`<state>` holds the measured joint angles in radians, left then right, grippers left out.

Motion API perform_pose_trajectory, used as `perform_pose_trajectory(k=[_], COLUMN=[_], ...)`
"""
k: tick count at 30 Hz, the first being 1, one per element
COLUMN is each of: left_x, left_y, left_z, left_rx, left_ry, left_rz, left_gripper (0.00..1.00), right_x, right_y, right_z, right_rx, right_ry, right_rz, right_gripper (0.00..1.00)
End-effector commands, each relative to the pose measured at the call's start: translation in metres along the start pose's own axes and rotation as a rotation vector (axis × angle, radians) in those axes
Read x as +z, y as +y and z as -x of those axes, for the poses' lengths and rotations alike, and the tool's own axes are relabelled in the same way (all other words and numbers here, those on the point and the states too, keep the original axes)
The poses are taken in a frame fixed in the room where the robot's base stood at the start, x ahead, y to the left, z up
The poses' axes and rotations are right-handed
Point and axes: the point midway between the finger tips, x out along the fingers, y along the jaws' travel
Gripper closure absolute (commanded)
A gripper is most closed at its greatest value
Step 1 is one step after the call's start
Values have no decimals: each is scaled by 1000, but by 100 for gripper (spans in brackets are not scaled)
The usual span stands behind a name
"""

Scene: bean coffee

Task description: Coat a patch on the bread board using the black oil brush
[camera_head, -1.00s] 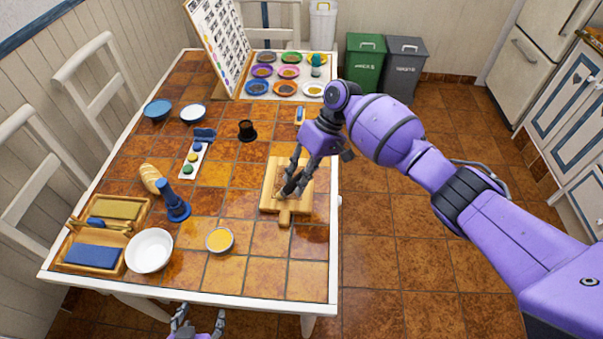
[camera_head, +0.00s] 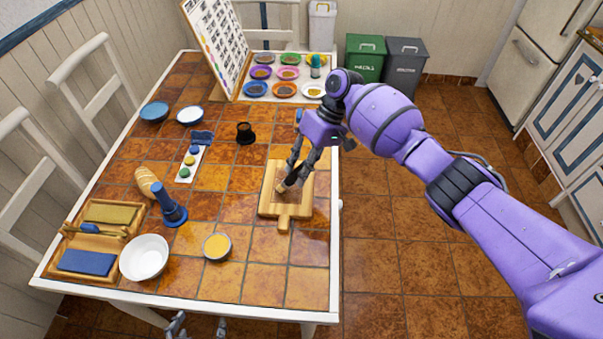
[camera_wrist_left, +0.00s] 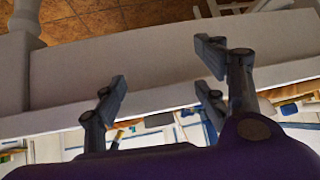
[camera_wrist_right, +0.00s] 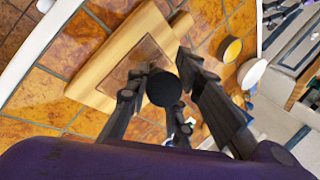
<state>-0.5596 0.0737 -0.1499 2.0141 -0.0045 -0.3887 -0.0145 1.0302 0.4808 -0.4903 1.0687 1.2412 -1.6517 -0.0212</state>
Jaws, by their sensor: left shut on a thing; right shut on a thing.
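The wooden bread board (camera_head: 283,210) lies near the table's right edge, its handle toward the near side. In the right wrist view the board (camera_wrist_right: 96,76) shows a brownish outlined patch on its face. My right gripper (camera_head: 294,172) is shut on the black oil brush (camera_head: 283,187) over the board, and the brush leans with its pale head down at the surface. Contact is hard to tell. The round black handle end (camera_wrist_right: 163,89) sits between the fingers in the right wrist view. My left gripper (camera_wrist_left: 160,85) is below the table's near edge, fingers apart, nothing visible between them.
A bowl of yellow liquid (camera_head: 217,247), a white bowl (camera_head: 145,258) and a blue stamp-like tool (camera_head: 170,207) stand left of the board. A loaf (camera_head: 147,182) and a wooden tray (camera_head: 112,231) are farther left. A black cup (camera_head: 245,133) stands behind the board.

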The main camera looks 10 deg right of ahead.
Motion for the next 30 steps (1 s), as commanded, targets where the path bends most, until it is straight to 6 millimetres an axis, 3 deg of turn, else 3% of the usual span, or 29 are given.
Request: perform_pose_trajectory(k=[1,3,20,30], left_x=[-24,-24,-6,8], left_y=[3,3,0,0], left_z=[-2,-2,0,-1], left_rx=[5,5,1,0], left_ry=[52,52,16,6], left_rz=[-3,-3,0,1], left_gripper=[41,41,41,41], right_x=[-1,-1,-1,-14], right_y=[-1,-1,2,15], right_z=[4,4,-3,-3], right_rx=[2,2,1,-2], right_ry=[4,4,2,-4], right_rz=[2,2,1,-1], right_gripper=[100,100,100,100])
